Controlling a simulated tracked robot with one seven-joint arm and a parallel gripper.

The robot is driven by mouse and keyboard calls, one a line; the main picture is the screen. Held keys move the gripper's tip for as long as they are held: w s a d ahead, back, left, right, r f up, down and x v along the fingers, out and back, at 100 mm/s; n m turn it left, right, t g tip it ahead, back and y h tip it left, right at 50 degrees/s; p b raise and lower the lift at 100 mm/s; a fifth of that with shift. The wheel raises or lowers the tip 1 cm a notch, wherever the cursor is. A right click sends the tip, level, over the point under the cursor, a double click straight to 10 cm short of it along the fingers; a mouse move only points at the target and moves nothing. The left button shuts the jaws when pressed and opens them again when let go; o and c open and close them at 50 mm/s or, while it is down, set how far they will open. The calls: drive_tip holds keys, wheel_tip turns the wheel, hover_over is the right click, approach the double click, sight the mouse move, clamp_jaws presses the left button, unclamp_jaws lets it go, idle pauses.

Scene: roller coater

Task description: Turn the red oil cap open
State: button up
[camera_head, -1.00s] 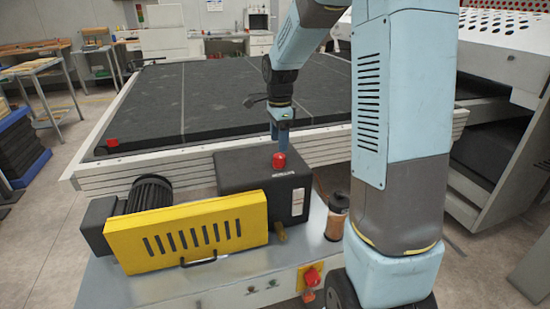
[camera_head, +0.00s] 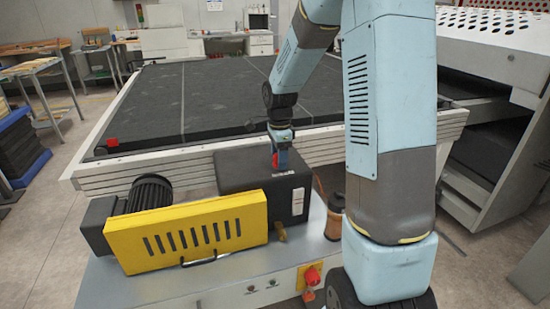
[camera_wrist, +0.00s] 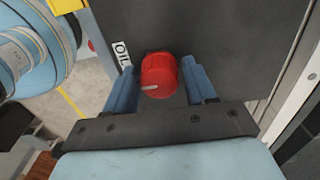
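The red oil cap (camera_wrist: 159,75) sits on top of the dark grey gearbox (camera_wrist: 215,35), beside a white label reading OIL (camera_wrist: 122,53). In the head view the cap (camera_head: 275,182) is mostly hidden by my gripper (camera_head: 280,160), which reaches down to it from above. In the wrist view my gripper (camera_wrist: 160,88) has its two blue fingers apart, one on each side of the cap. A gap seems to show between the cap and each finger. A light mark shows on the cap's lower left face.
A yellow slotted guard (camera_head: 190,232) and a black motor (camera_head: 150,192) stand left of the gearbox (camera_head: 240,172). A brown cup-like container (camera_head: 334,222) stands to its right. A red knob on a yellow plate (camera_head: 312,275) is at the front. The conveyor bed (camera_head: 200,100) lies behind.

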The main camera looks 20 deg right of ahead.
drive_tip(key=c, duration=0.8)
drive_tip(key=shift+o, duration=0.3)
drive_tip(key=shift+a, duration=0.4)
drive_tip(key=shift+d, duration=0.25)
drive_tip(key=shift+d+n, duration=0.15)
drive_tip(key=shift+n, duration=0.55)
drive_tip(key=shift+c, duration=0.3)
drive_tip(key=n, duration=0.7)
drive_tip(key=shift+r, duration=0.1)
drive_tip(key=n, duration=1)
drive_tip(key=shift+w, duration=0.1)
drive_tip(key=n, duration=1.4)
drive_tip(key=shift+n, duration=2.2)
